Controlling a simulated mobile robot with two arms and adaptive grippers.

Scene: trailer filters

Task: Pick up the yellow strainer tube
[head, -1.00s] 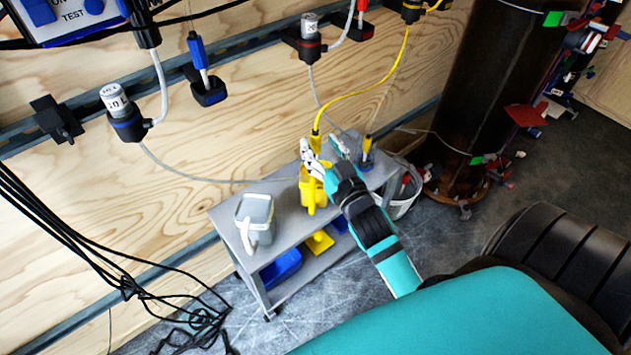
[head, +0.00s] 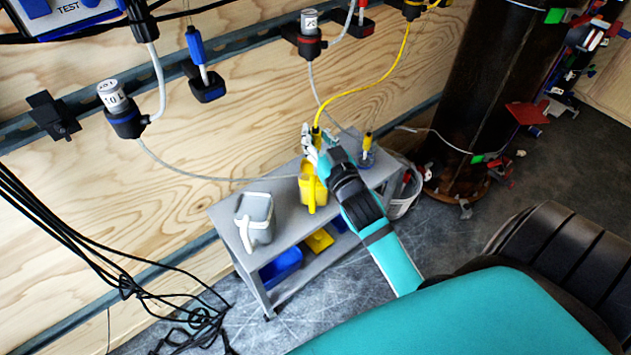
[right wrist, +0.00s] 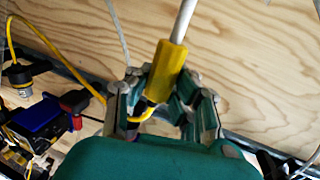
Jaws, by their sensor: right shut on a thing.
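The yellow strainer tube (head: 316,138) hangs at the end of a yellow hose, above the yellow container (head: 308,193) on the grey cart. My right gripper (head: 319,146) is at the tube, with its fingers closed around it. In the right wrist view the yellow sleeve (right wrist: 167,70), with a pale rod out of its top, stands slightly tilted between the fingers of my right gripper (right wrist: 165,108). The tube's lower end is hidden by the gripper. My left gripper is not in view.
The grey cart (head: 283,238) stands against the wooden wall. A grey container (head: 256,215) with a white handle is at its left, and another yellow-topped tube (head: 367,141) stands at its right. A white bucket (head: 405,200) and a dark pillar (head: 480,90) are to the right.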

